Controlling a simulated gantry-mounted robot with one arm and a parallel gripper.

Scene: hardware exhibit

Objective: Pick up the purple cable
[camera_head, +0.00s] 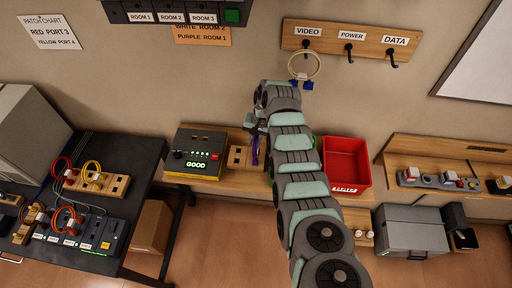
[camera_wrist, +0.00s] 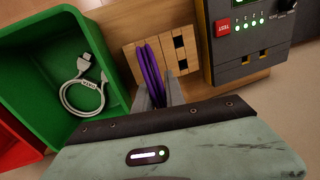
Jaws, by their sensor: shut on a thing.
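The purple cable (camera_wrist: 152,66) is a loop of purple strands between the fingers of my gripper (camera_wrist: 160,96) in the wrist view. My gripper is shut on it, in front of a wooden block with dark slots (camera_wrist: 181,46). In the head view the purple cable (camera_head: 255,152) shows as a small purple strip beside my arm, at the right edge of the wooden block (camera_head: 238,157). I cannot tell whether the cable still touches the block. My arm hides most of the gripper in the head view.
A tester box (camera_head: 198,152) reading GOOD stands left of the block. A green bin (camera_wrist: 35,65) holding a white cable (camera_wrist: 85,92) is close by, with a red bin (camera_head: 346,162) beside it. A hook board (camera_head: 338,38) with a hanging cable is on the wall.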

